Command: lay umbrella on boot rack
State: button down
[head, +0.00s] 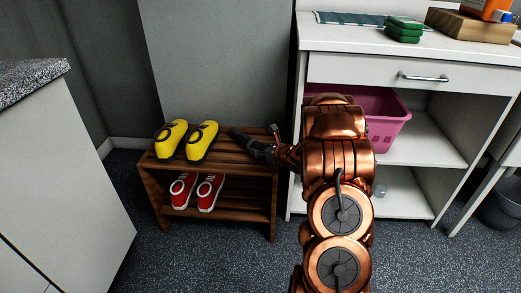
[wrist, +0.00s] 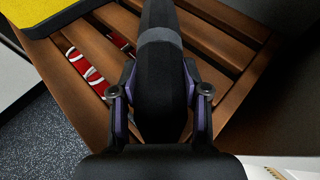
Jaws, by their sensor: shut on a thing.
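The boot rack (head: 224,174) is a brown slatted wooden rack with two levels, left of centre in the head view. Its top slats (wrist: 228,55) also fill much of the wrist view. The umbrella (head: 240,136) is black, folded and long, with a grey band in the wrist view (wrist: 160,35). It lies over the right part of the rack's top shelf; I cannot tell if it touches the slats. My gripper (head: 270,151) is at the rack's right side, shut on the umbrella. In the wrist view its two fingers (wrist: 160,100) flank the umbrella.
Yellow shoes (head: 202,139) stand on the rack's top left, and red shoes (head: 210,192) on the lower shelf. A white cabinet (head: 425,70) with a pink basket (head: 386,125) stands close on the right. A speckled counter (head: 30,80) is at left.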

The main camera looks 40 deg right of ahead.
jog(key=shift+f, duration=0.1)
jog(key=c, duration=0.6)
grip_release()
jog(key=shift+o, duration=0.2)
jog(key=shift+r, duration=0.2)
jog(key=p+v, duration=0.2)
jog(key=v, duration=1)
jog(key=shift+f, duration=0.1)
